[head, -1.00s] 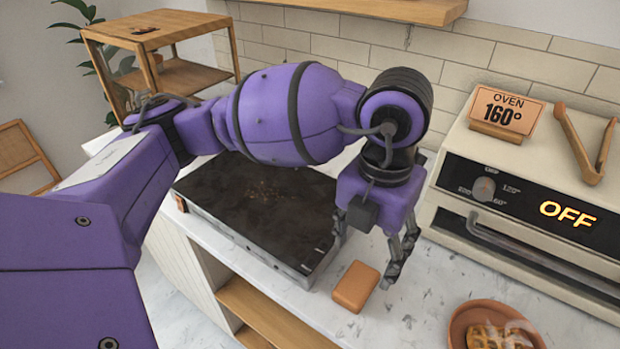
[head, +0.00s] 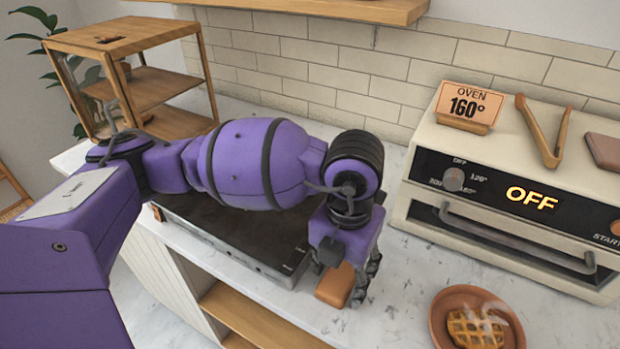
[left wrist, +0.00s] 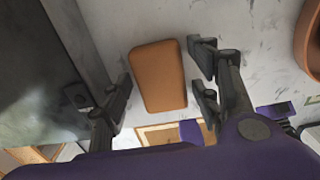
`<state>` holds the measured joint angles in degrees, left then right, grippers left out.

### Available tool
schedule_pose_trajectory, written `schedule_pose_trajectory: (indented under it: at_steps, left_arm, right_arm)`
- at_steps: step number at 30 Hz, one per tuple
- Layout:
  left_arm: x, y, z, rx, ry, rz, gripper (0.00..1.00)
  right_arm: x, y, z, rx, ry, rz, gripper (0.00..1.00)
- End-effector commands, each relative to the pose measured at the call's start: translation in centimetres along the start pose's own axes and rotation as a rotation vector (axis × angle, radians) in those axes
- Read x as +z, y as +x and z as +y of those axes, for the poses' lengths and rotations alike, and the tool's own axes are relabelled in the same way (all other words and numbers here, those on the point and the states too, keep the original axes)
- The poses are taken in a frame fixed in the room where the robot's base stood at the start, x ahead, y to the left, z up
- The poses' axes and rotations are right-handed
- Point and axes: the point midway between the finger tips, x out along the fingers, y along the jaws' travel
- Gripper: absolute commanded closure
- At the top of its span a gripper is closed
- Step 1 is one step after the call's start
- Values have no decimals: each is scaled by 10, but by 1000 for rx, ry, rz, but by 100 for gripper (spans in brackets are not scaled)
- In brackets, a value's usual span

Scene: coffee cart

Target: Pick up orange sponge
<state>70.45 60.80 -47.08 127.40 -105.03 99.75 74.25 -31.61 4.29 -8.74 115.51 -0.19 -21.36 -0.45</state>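The orange sponge (head: 336,284) lies on the pale marble counter, just right of the dark griddle, partly hidden by my left gripper in the head view. My left gripper (head: 346,276) points down over it. In the left wrist view the sponge (left wrist: 158,76) lies between the spread fingers of the left gripper (left wrist: 163,82), with a small gap on the left and a narrow one on the right. The gripper is open and holds nothing. My right gripper is not in view.
The black griddle (head: 205,216) stands close to the left of the sponge. A plate (head: 440,318) with a waffle (head: 474,330) sits to the right. The oven (head: 400,215), reading OFF, stands behind, with tongs (head: 545,135) and a sign (head: 468,106) on top. Counter between sponge and plate is clear.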

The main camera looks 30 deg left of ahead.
Motion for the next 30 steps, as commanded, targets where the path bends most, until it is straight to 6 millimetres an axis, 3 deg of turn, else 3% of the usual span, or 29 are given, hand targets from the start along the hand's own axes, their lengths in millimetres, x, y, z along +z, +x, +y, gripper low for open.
schedule_pose_trajectory:
  at_steps: [1, 5, 19, 24, 30]
  left_arm:
    - [1, -1, 0, 0, 1, -3, 55]
    - [1, -2, 0, 0, 1, -4, 71]
    - [2, -10, -1, -1, 1, -7, 71]
    - [3, -34, -1, -1, 2, -10, 71]
    - [-29, -71, -1, -1, 5, -11, 71]
  right_arm:
    - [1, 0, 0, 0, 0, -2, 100]
    - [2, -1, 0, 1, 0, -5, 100]
    - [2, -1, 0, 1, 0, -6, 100]
    - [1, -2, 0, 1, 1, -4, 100]
    - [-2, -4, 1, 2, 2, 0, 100]
